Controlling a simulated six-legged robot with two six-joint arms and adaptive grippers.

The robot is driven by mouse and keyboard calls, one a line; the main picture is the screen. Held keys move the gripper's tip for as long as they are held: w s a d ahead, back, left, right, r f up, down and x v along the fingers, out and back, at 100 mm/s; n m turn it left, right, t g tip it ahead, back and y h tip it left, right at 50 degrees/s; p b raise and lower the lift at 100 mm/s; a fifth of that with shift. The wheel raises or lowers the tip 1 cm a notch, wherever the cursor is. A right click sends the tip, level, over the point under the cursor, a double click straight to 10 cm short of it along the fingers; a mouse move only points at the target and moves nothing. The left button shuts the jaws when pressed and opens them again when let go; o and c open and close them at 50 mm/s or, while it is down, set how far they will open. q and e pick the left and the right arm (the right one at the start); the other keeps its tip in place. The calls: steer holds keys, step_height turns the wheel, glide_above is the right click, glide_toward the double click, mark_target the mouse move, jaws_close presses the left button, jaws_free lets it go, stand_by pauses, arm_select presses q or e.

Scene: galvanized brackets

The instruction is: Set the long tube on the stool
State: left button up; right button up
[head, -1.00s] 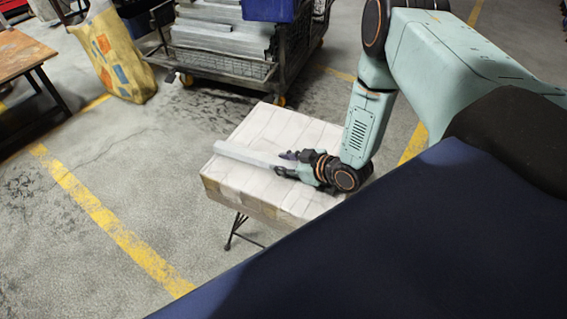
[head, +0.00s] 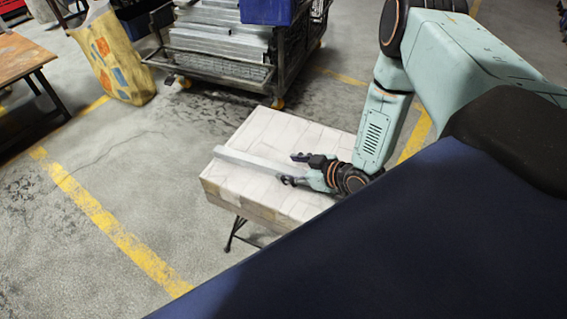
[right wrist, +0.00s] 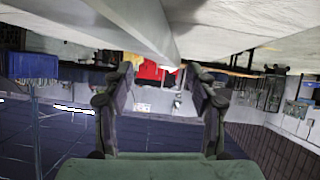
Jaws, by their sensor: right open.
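The long tube (head: 246,159) is a straight grey metal bar lying flat on the white, block-patterned top of the stool (head: 272,128). In the right wrist view the tube (right wrist: 142,24) runs along the stool top (right wrist: 225,22) at the top of the upside-down picture. My right gripper (head: 293,169) is open and empty, low over the right part of the stool top at the tube's near right end. Its spread fingers also show in the right wrist view (right wrist: 164,86), with nothing between them. My left gripper is not in view.
A wire-sided cart (head: 222,66) with grey metal pieces and a blue bin (head: 266,11) stands behind the stool. A yellow bag (head: 112,55) and a wooden table (head: 22,54) are at the upper left. The floor left of the stool is clear.

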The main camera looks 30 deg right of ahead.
steer(key=p+v, duration=0.3)
steer(key=v, duration=0.5)
steer(key=shift+s+r+p, duration=0.15)
steer(key=shift+p, duration=0.2)
steer(key=a+g, duration=0.1)
steer(key=a, duration=0.1)
steer(key=s+a+f+m, duration=0.1)
steer(key=a, duration=0.1)
steer(key=s+a+f+g, duration=0.1)
steer(key=a, duration=0.1)
steer(key=shift+m+g, duration=0.3)
steer(key=s+a+m+g+h, duration=0.2)
steer(key=s+g, duration=0.2)
steer(key=s, duration=0.6)
steer(key=s+a+m+g+h, duration=0.2)
steer(key=s+a+g, duration=0.1)
steer(key=s, duration=0.7)
steer(key=shift+a+g, duration=0.2)
steer(key=shift+g, duration=0.7)
